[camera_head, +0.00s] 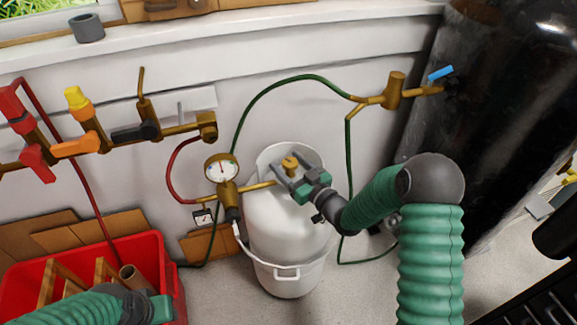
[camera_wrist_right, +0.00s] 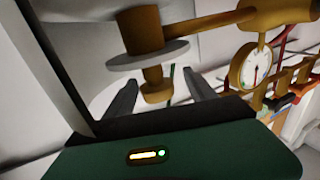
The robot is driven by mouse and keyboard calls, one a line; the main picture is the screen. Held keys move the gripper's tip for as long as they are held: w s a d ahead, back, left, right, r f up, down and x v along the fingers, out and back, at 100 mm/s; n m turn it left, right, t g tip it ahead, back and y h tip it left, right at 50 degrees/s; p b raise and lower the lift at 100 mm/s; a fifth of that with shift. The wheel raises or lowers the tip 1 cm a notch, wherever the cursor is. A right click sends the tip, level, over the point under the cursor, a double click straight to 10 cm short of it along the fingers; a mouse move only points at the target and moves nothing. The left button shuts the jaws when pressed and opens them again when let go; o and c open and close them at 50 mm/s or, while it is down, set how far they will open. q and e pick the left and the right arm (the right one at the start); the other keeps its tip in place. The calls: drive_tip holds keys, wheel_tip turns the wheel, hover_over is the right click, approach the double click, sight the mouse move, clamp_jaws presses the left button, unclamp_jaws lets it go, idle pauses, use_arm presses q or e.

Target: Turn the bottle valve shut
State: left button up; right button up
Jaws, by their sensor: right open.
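The white bottle (camera_head: 285,225) stands upright against the wall, with a brass valve (camera_head: 290,163) on top. In the right wrist view the valve (camera_wrist_right: 144,32) has a grey disc and a brass knob (camera_wrist_right: 156,85). My right gripper (camera_head: 291,175) is at the valve, and its open fingers (camera_wrist_right: 160,92) lie on either side of the knob. I cannot tell whether they touch it. My left gripper (camera_head: 150,307) is low at the left by the red crate; its fingers are not clear.
A gauge (camera_head: 221,167) and brass pipe sit left of the valve. A green hose (camera_head: 262,92) arches behind it. A manifold with coloured handles (camera_head: 75,146) is on the wall. A red crate (camera_head: 172,275) stands at lower left, a large black cylinder (camera_head: 480,90) at right.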

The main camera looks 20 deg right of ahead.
drive_tip(key=shift+d, duration=0.45)
drive_tip(key=c, duration=0.4)
drive_tip(key=shift+a, duration=0.2)
drive_tip(key=c, duration=0.8)
use_arm(q)
drive_tip(key=shift+d+r, duration=0.1)
drive_tip(key=shift+d, duration=0.1)
use_arm(e)
drive_tip(key=shift+c, duration=1)
